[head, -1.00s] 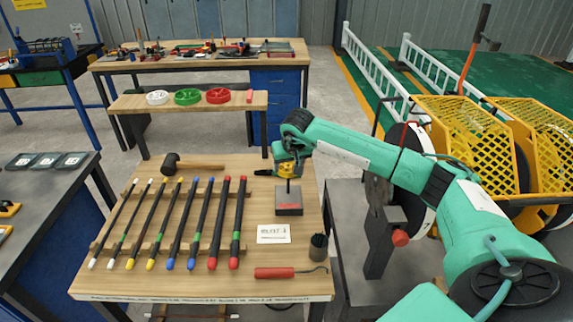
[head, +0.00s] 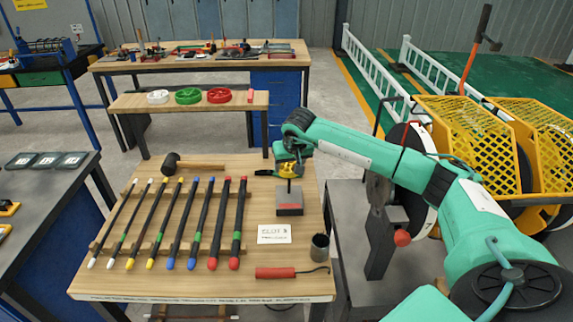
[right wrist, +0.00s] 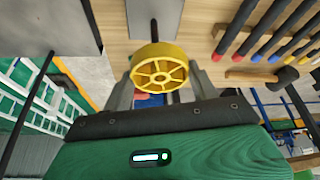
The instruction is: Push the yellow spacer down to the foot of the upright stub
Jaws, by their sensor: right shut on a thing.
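The yellow spacer (right wrist: 160,68) is a spoked wheel, held between the fingers of my right gripper (right wrist: 163,82) in the right wrist view. In the head view the spacer (head: 287,170) is partly covered by my right gripper (head: 288,166), which is shut on it. The upright stub (head: 289,187) is a thin dark rod on a grey block (head: 290,209). The spacer is at the stub's upper part, clear of the block. The stub also shows beyond the spacer in the right wrist view (right wrist: 154,30). I cannot tell whether it passes through the hub. My left gripper is out of view.
Several colour-tipped bars (head: 206,225) lie left of the block, with a mallet (head: 195,165) behind them. A white card (head: 274,234), a dark cup (head: 319,247) and a red-handled hook tool (head: 280,272) lie in front. A shelf (head: 135,103) carries coloured wheels.

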